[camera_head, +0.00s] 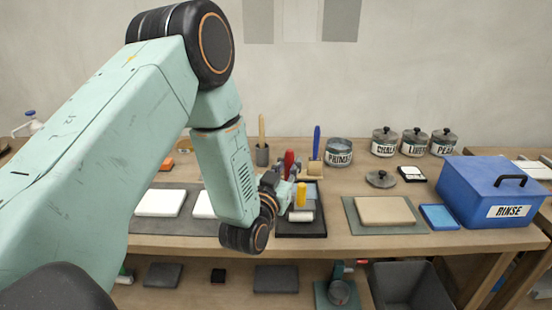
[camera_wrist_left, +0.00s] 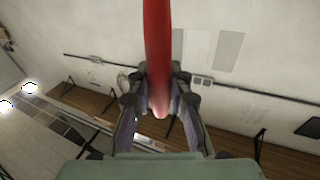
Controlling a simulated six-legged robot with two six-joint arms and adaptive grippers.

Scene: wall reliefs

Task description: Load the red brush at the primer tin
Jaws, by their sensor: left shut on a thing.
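The red brush (camera_head: 289,162) shows as a red handle upright above the bench. It also shows large in the left wrist view (camera_wrist_left: 158,50). My left gripper (camera_head: 281,183) is shut on the red brush, and the fingers close around the handle in the wrist view (camera_wrist_left: 160,88). The bristles are hidden, so I cannot tell if they touch anything. The primer tin (camera_head: 338,158), grey with a white label, stands to the right of the gripper, at the back of the bench. No lid shows on it. My right gripper is not in view.
A black tray (camera_head: 314,234) holds a yellow-handled roller (camera_head: 301,196). A blue-handled tool (camera_head: 317,141) stands upright left of the tin. A loose lid (camera_head: 381,179) lies in front of several lidded jars (camera_head: 415,144). A blue rinse box (camera_head: 490,188) stands at right.

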